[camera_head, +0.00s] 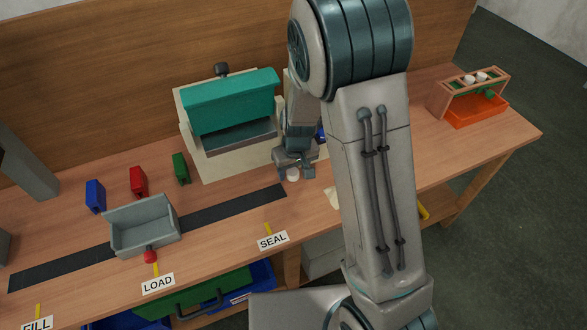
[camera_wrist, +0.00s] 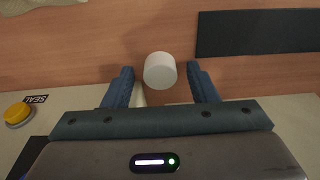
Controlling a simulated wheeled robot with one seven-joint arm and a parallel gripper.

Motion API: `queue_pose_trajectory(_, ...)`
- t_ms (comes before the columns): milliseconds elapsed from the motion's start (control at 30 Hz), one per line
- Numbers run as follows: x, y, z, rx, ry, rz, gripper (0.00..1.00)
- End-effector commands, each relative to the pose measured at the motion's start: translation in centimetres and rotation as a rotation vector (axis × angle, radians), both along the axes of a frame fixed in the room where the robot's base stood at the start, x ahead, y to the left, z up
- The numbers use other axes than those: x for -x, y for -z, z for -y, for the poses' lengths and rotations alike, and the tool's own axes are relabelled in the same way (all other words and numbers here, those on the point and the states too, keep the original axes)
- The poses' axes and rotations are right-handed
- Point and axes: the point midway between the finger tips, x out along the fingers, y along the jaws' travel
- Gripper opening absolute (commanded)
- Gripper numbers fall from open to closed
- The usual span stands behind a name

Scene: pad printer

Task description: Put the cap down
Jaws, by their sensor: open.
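The cap, a small white cylinder (camera_head: 293,175), is at my gripper's tips, over the wooden table just right of the dark strip's end. The cap also shows in the wrist view (camera_wrist: 160,71), between the two blue fingers with a gap on each side. My gripper (camera_head: 294,165) points down at the table and is open around the cap; its fingers (camera_wrist: 160,68) do not appear to touch it. The cap seems to rest on the table, but its underside is hidden.
A teal press (camera_head: 230,105) stands behind my gripper. A grey open box (camera_head: 143,228) sits on the dark strip (camera_head: 235,206) to the left, near red, blue and green blocks. A tube rack (camera_head: 475,85) with an orange tray is at the far right. My arm hides the table's middle right.

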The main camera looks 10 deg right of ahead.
Motion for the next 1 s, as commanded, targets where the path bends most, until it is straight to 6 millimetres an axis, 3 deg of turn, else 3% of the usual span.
queue_pose_trajectory(167, 0.1, -1.9, 0.0, -0.001, -0.001, 0.004, 0.53)
queue_pose_trajectory(600, 1.3, -10.3, 0.4, -0.002, -0.001, 0.004, 0.53)
queue_pose_trajectory(867, 1.9, -12.5, 0.7, -0.004, 0.005, 0.001, 0.53)
queue_pose_trajectory(1000, 3.4, -14.2, 1.9, -0.022, 0.039, 0.006, 0.53)
